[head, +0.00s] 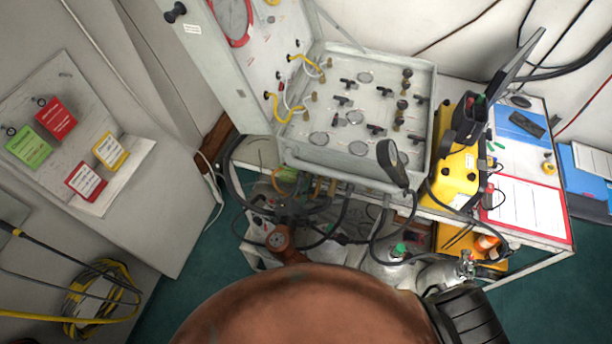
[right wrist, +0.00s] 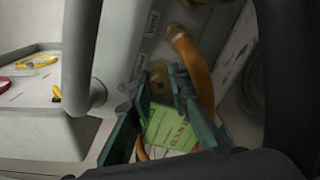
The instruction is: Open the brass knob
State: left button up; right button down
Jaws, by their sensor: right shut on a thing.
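In the right wrist view, the brass knob (right wrist: 157,74) sits on the grey side face of the panel box, below a small printed label. My right gripper (right wrist: 156,90) has its two dark green fingers on either side of the knob and is shut on it. In the head view, my right gripper (head: 290,210) is just below the front edge of the open panel box (head: 340,178), and the knob is hidden or too small to tell there. A green tag (right wrist: 170,128) hangs behind the fingers. My left gripper is in neither view.
An orange hose (right wrist: 192,60) curves close to the right finger. Black hoses (head: 385,222) and gas cylinders (head: 395,262) crowd the space under the panel. A yellow case (head: 455,175) stands right of the box. Tags hang on a board (head: 70,90) at the left.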

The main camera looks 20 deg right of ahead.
jog(key=shift+n+p, duration=0.35)
jog(key=shift+n, duration=0.35)
jog(key=shift+f, duration=0.15)
jog(key=c, duration=2.1)
grip_release()
jog(key=v, duration=1.2)
jog(key=shift+s, duration=0.1)
